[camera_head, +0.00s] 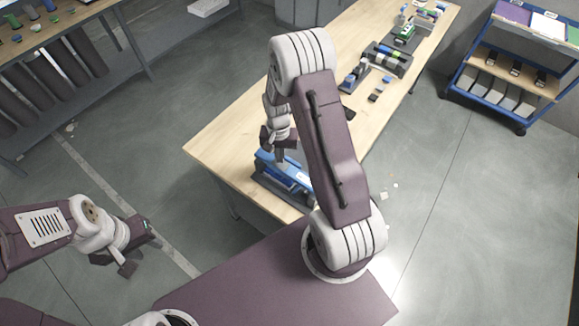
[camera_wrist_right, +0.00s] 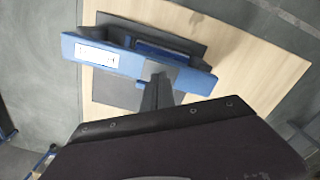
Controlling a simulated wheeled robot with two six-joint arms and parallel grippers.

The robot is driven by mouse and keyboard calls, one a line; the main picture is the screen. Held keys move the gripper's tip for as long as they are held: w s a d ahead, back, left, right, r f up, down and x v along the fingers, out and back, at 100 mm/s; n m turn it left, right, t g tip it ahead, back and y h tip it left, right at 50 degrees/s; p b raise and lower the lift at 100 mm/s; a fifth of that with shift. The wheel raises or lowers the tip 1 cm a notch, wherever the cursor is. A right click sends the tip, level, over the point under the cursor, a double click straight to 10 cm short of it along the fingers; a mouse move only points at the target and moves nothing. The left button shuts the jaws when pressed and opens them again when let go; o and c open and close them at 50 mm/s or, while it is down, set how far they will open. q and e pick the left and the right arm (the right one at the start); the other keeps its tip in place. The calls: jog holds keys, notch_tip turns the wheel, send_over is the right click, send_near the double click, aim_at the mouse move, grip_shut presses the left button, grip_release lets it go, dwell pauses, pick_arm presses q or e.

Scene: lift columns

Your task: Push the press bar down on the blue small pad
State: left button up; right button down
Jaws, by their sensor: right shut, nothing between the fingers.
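A blue press bar (camera_wrist_right: 110,58) with a white label sits over a dark base (camera_wrist_right: 110,92) in the right wrist view. In the head view the blue device (camera_head: 283,178) stands at the near end of the wooden table, partly hidden by my right arm. My right gripper (camera_head: 279,158) is shut and empty, pointing down at the bar. In the right wrist view its fingertips (camera_wrist_right: 157,80) overlap the bar; I cannot tell whether they touch it. The small pad under the bar is not clearly visible. My left gripper (camera_head: 128,262) hangs over the floor at the left, away from the table, its fingers apart.
The wooden table (camera_head: 228,122) has free room left of the device. Several small parts and dark holders (camera_head: 385,60) stand farther back on it. A blue cart (camera_head: 510,70) with bins is at the right, and another bench (camera_head: 60,22) is at the upper left.

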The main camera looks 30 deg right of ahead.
notch_tip(320, 180, up, 6)
jog(key=p, duration=0.4)
jog(key=shift+r, duration=0.2)
dwell(0.4)
